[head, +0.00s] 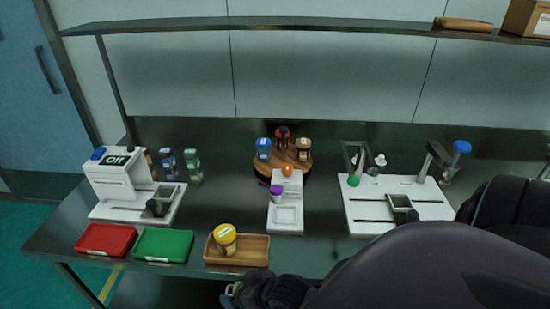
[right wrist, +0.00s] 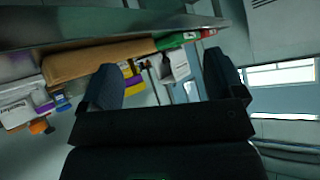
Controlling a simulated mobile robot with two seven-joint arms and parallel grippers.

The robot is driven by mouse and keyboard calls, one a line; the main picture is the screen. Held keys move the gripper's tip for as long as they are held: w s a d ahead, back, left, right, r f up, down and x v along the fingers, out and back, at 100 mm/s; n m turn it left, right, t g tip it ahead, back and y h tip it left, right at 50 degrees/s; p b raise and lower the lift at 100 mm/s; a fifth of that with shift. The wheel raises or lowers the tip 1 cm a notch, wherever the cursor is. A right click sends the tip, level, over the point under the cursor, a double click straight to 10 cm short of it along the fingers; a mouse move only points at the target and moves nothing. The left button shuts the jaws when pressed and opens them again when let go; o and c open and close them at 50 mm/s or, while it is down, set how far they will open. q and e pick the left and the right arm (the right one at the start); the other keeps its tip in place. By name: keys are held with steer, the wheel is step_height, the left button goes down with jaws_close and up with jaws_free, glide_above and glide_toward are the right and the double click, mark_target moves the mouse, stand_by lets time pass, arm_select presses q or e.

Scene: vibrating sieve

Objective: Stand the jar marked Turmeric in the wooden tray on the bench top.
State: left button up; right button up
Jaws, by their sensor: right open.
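A jar with a yellow lid (head: 225,236) stands in the left half of the wooden tray (head: 256,251) at the bench's front edge. Its label is too small to read, so I cannot confirm that it says Turmeric. Yellow also shows between the fingers in the right wrist view (right wrist: 133,82), beyond the tray's long wooden side (right wrist: 90,64). My right gripper (head: 234,292) is just below the tray at the front edge, apart from the jar. Its spread fingers are open and empty in the right wrist view (right wrist: 165,82). My left gripper is not in view.
Red (head: 105,240) and green trays (head: 163,246) lie left of the wooden tray. A white device (head: 121,178) stands behind them. A round wooden rack (head: 293,163) holds jars at the back, behind a white stand (head: 287,222). My dark arm covers the front right.

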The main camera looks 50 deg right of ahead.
steer(key=s+d+f+t+h, duration=0.1)
steer(key=s+d+h, duration=0.1)
steer(key=s+d, duration=0.2)
steer(key=s, duration=0.3)
steer(key=shift+s+d+f+n+t+h, duration=0.2)
steer(key=shift+d+f+n+t+h, duration=0.1)
steer(key=shift+h, duration=0.1)
steer(key=shift+a, duration=0.1)
stand_by(0.6)
